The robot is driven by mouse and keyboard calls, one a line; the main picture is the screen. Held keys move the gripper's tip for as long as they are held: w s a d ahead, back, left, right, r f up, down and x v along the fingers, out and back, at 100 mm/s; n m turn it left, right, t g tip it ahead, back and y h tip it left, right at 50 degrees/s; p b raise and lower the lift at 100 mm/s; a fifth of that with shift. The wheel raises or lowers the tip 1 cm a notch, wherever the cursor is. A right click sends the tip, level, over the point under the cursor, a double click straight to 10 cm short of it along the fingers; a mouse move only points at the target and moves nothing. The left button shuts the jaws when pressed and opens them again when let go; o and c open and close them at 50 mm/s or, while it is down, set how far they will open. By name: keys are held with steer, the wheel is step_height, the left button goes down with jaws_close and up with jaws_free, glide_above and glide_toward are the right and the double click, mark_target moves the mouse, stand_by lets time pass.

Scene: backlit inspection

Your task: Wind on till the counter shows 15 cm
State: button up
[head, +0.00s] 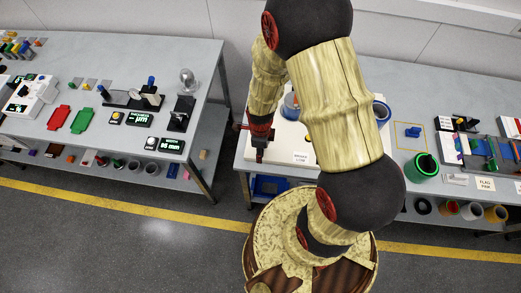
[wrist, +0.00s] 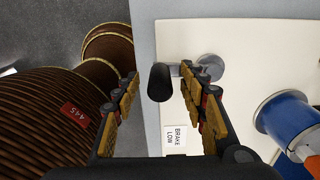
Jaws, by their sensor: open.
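The winder is a white board (wrist: 232,105) on the table, with a "BRAKE LOW" label (wrist: 174,139). A crank with a black knob (wrist: 160,83) and a grey round hub (wrist: 208,68) is at its near edge. My gripper (wrist: 160,77) is open, with the knob between its fingers in the wrist view; I cannot tell whether either finger touches it. A blue spool (wrist: 289,118) stands on the board at right. In the head view my gripper (head: 260,153) is over the board's left end, and my arm hides much of the winder. I see no readable centimetre counter.
A separate table (head: 60,75) at left holds gauges, including a "95 mm" display (head: 172,146). Right of my arm are a small blue object (head: 413,131), a green cup (head: 426,166) and a "FLAG PSM"-like label (head: 485,184). An open floor gap lies between the tables.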

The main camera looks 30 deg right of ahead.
steer(key=shift+r+p, duration=2.85)
steer(key=shift+r, duration=1.15)
steer(key=shift+s+n, duration=0.25)
steer(key=shift+n, duration=0.65)
steer(key=s+a+r+n+t+b, duration=0.1)
steer(key=s+r+n+b, duration=0.3)
steer(key=r+n+b, duration=0.4)
steer(key=s+a+r+n+t+b, duration=0.1)
steer(key=s+r+n+t+b, duration=0.3)
steer(key=r+n+b, duration=0.5)
steer(key=n+b, duration=0.3)
steer(key=n, duration=0.3)
steer(key=shift+s+a+r+t+b, duration=0.15)
steer(key=shift+s+a+t+b, duration=0.15)
steer(key=shift+a, duration=0.1)
